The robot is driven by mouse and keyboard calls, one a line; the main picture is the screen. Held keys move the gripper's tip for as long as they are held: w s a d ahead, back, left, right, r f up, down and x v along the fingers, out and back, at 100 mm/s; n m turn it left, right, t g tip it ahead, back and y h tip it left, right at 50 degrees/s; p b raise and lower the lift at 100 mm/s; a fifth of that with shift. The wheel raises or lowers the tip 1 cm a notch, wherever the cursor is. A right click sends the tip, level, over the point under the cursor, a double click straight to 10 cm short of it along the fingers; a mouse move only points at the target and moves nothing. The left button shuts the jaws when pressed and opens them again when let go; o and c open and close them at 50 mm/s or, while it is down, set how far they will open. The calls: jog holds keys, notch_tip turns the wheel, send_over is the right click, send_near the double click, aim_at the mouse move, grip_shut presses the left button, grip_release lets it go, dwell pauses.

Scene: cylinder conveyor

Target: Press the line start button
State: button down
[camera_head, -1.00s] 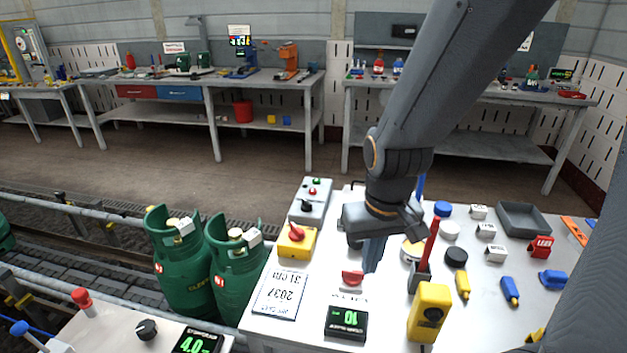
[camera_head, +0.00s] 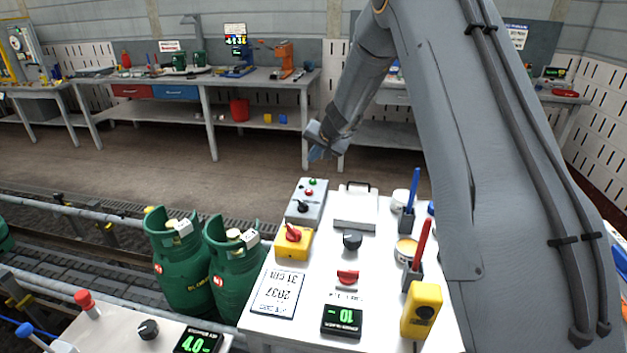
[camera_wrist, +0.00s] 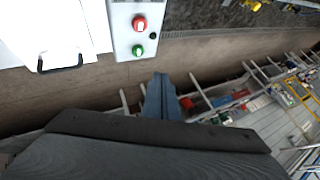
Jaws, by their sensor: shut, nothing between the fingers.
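A grey control box (camera_head: 307,203) stands at the back left corner of the white table. It carries a green button (camera_head: 312,181), a red button (camera_head: 309,193) and a black knob (camera_head: 303,207). In the wrist view the box (camera_wrist: 124,40) is at the top, with the green button (camera_wrist: 137,50) below the red one (camera_wrist: 139,23). My gripper (camera_head: 319,153) is shut and empty. It appears just above the box's far end in the head view, apart from the buttons. In the wrist view its blue-grey fingertips (camera_wrist: 160,82) lie below and right of the green button.
A yellow box with a red rotary switch (camera_head: 293,235) sits in front of the control box. Green gas cylinders (camera_head: 232,260) stand left on the conveyor. My arm hides the table's right side.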

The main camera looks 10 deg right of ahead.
jog(key=m+t, duration=0.1)
send_over(314, 182)
jog(key=shift+f, duration=0.3)
notch_tip(314, 182, down, 7)
jog(key=b, duration=0.5)
jog(key=shift+r+b, duration=0.2)
jog(key=shift+b, duration=0.15)
notch_tip(314, 182, down, 2)
jog(key=b, duration=0.4)
jog(key=shift+f, duration=0.1)
jog(key=shift+f+b, duration=0.9)
jog(key=shift+b, duration=0.95)
dwell(2.2)
jog(key=shift+r, duration=0.1)
jog(key=shift+r+p, duration=0.8)
